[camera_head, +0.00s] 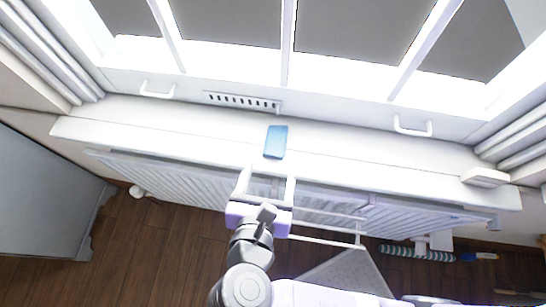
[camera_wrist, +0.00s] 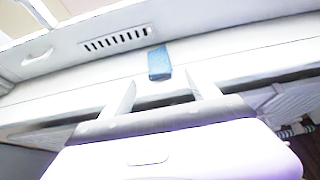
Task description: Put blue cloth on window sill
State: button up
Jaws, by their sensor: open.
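The blue cloth (camera_head: 276,142) lies flat on the white window sill (camera_head: 200,132), near the middle of its length. It also shows in the wrist view (camera_wrist: 159,63), beyond the fingertips. My gripper (camera_head: 267,176) is open and empty, just in front of the sill's front edge. Its two white fingers point toward the cloth, with a gap between them and it. In the wrist view my gripper (camera_wrist: 162,88) shows both fingers spread apart, with nothing between them. The cloth is apart from both fingers.
A slotted vent (camera_head: 241,102) and white handles (camera_head: 412,127) are on the window frame behind the sill. A small white box (camera_head: 485,177) stands at the sill's right end. A ribbed radiator (camera_head: 180,178) is below. A grey cabinet (camera_head: 45,195) stands at left. Most of the sill is clear.

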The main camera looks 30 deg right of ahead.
jog(key=shift+v, duration=1.15)
jog(key=shift+w, duration=0.1)
jog(key=s+d+f+m+y, duration=0.5)
jog(key=s+f+m+y, duration=0.2)
jog(key=f+m, duration=0.3)
jog(key=s+d+r+m+t, duration=0.2)
jog(key=s+d+r+m, duration=0.1)
jog(key=r+m, duration=0.4)
jog(key=s+d+r+m+t, duration=0.2)
jog(key=s+r+m, duration=0.3)
jog(key=m, duration=0.6)
notch_tip(320, 180, up, 2)
jog(key=shift+s+d+r+m+t, duration=0.2)
jog(key=shift+d+m+t, duration=0.2)
jog(key=shift+d, duration=0.5)
jog(key=shift+f, duration=0.1)
